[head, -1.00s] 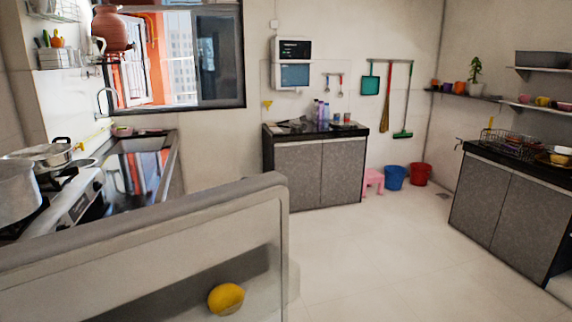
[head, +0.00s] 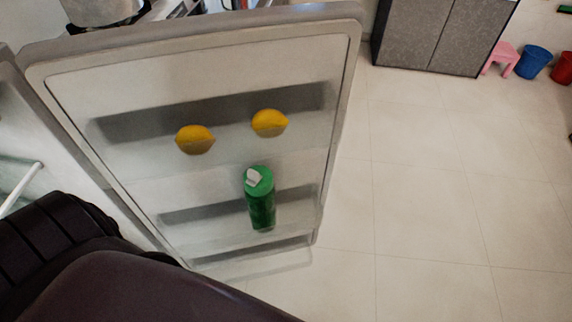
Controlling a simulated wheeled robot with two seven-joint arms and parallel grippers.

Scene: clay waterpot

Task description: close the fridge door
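The fridge door (head: 140,88) stands open in the head view, its inner side facing me. Two yellow lemons (head: 268,123) sit on its upper shelf and a green bottle (head: 261,205) stands on a lower one. Part of the fridge body (head: 40,125) shows at the left edge, joining the door's left side. A dark part of my own body fills the lower left and covers some of the fridge and the door's lower left. Neither gripper can be made out in this view.
Pale tiled floor (head: 430,190) to the right of the door is clear. A grey cabinet (head: 440,35), a pink stool (head: 500,60), a blue bucket (head: 535,62) and a red bucket (head: 563,68) stand at the back right.

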